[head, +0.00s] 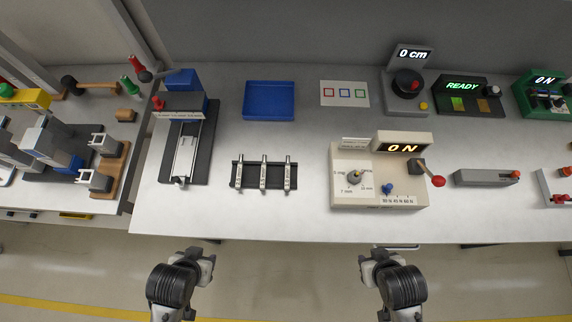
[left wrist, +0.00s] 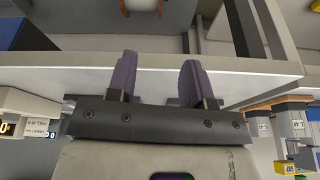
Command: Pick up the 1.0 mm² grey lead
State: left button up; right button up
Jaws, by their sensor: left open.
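A dark rack (head: 263,188) on the table holds three light, upright-looking labelled pieces side by side: a left one (head: 239,175), a middle one (head: 264,175) and a right one (head: 288,175). Their labels are too small to read surely, so I cannot tell which is the 1.0 mm² grey lead. My left gripper (head: 203,258) is in front of the table's near edge, left of and well short of the rack. In the left wrist view its two purple-padded fingers (left wrist: 156,82) stand apart with nothing between them. My right gripper (head: 375,262) is also off the front edge; its jaws are unclear.
Left of the rack is a dark fixture with a metal slide (head: 187,145). Behind the rack is an empty-looking blue tray (head: 269,101). To its right stands a beige machine (head: 380,190) showing ON, with a red-knobbed lever (head: 437,181). Table is clear between rack and machine.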

pick_arm(q)
notch_tip(320, 180, up, 17)
jog(key=p, duration=1.5)
jog(key=n, duration=0.2)
send_near(288, 172)
jog(key=f, duration=0.1)
jog(key=w+f+b, duration=0.1)
jog(key=f, duration=0.1)
jog(key=shift+f+t, duration=0.2)
jog(key=shift+t, duration=0.2)
jog(key=x, duration=0.4)
jog(key=shift+s+f, duration=0.1)
jog(key=shift+s, duration=0.05)
jog(key=shift+w+f, duration=0.25)
jog(key=shift+f, duration=0.25)
jog(key=shift+c, duration=0.5)
grip_shut()
